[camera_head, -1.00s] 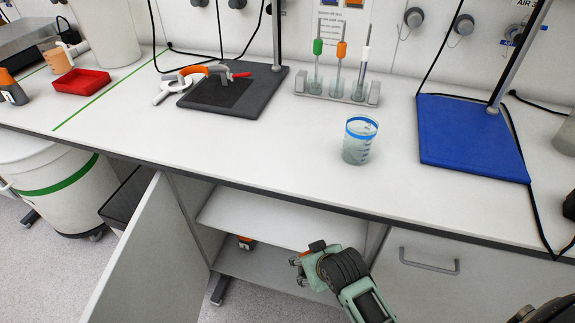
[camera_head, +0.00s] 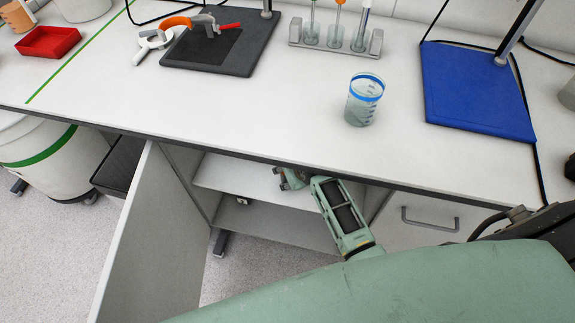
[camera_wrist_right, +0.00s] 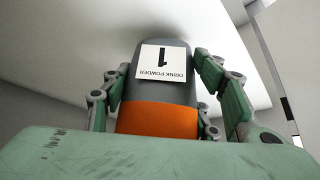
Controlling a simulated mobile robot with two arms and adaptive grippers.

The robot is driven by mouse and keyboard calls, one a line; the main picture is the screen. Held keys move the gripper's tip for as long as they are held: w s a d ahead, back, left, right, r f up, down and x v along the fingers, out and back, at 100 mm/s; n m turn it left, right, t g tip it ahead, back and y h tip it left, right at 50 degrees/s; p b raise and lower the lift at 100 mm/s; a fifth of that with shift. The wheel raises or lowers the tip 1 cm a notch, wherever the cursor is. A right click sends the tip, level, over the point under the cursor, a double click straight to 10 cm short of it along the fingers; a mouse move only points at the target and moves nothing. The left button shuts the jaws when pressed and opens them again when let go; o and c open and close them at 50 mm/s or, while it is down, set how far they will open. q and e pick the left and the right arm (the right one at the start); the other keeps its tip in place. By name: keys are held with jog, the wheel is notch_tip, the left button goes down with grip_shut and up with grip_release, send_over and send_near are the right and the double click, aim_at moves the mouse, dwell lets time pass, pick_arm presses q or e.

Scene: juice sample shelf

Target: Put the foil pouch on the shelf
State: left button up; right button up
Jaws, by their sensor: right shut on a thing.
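The foil pouch (camera_wrist_right: 165,85) is grey with an orange band and a white "DRINK POWDER 1" label, which reads upside down in the right wrist view. My right gripper (camera_wrist_right: 168,85) has its fingers on both sides of the pouch and is shut on it. In the head view my right gripper (camera_head: 288,178) reaches into the open cabinet under the counter, at the level of the shelf (camera_head: 235,178). The counter edge partly hides it there, and I cannot tell whether the pouch touches the shelf. My left gripper is not in view.
The open cabinet door (camera_head: 140,235) stands left of the opening. The counter edge runs just above the gripper. A small, partly hidden item (camera_head: 243,201) sits in the lower compartment. A beaker (camera_head: 364,100) stands on the counter above. The visible shelf's left part is clear.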

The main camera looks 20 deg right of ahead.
jog(key=w, duration=0.4)
jog(key=shift+w+a+f, duration=0.1)
jog(key=shift+f, duration=0.55)
jog(key=shift+f, duration=0.15)
jog(key=shift+f+b, duration=0.1)
jog(key=shift+b, duration=0.2)
jog(key=o, duration=1.4)
jog(key=shift+s, duration=0.2)
